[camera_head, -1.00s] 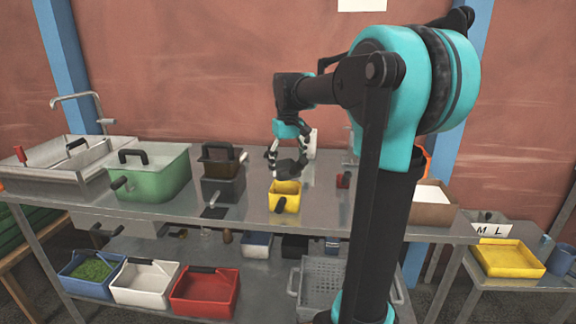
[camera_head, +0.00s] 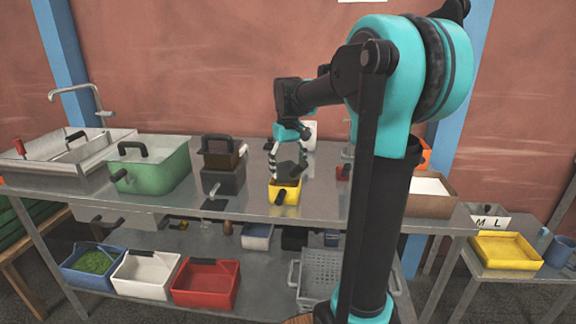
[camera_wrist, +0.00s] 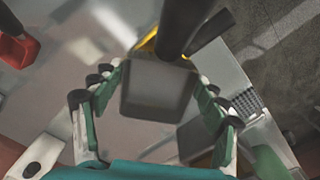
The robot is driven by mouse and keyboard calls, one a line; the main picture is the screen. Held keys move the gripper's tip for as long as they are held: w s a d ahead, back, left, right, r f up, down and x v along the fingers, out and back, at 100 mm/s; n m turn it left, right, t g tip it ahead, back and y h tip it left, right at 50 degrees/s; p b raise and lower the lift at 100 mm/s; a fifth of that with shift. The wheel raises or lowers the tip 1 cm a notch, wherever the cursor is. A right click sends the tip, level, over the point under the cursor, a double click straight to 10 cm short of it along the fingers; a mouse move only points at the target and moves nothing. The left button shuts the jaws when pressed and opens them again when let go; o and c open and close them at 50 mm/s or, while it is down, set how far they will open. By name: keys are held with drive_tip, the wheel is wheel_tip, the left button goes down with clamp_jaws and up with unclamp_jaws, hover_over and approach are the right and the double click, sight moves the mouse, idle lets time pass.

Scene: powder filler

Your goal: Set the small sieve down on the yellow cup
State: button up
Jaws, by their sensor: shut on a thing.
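The yellow cup (camera_head: 285,195) stands on the upper table near its front edge, its dark handle toward me. My gripper (camera_head: 288,160) points down right above it. It is shut on the small sieve (camera_head: 291,169), a dark grey box, which covers the back part of the cup's opening. In the wrist view the sieve (camera_wrist: 155,95) lies between my gripper's fingers (camera_wrist: 157,108), with a black handle beyond it. A strip of the yellow cup (camera_wrist: 148,42) shows past its edge. I cannot tell whether sieve and cup touch.
A brown box (camera_head: 430,192) sits at the table's right end.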

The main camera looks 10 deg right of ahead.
drive_tip(key=shift+f, duration=0.65)
idle(0.9)
drive_tip(key=o, duration=1.4)
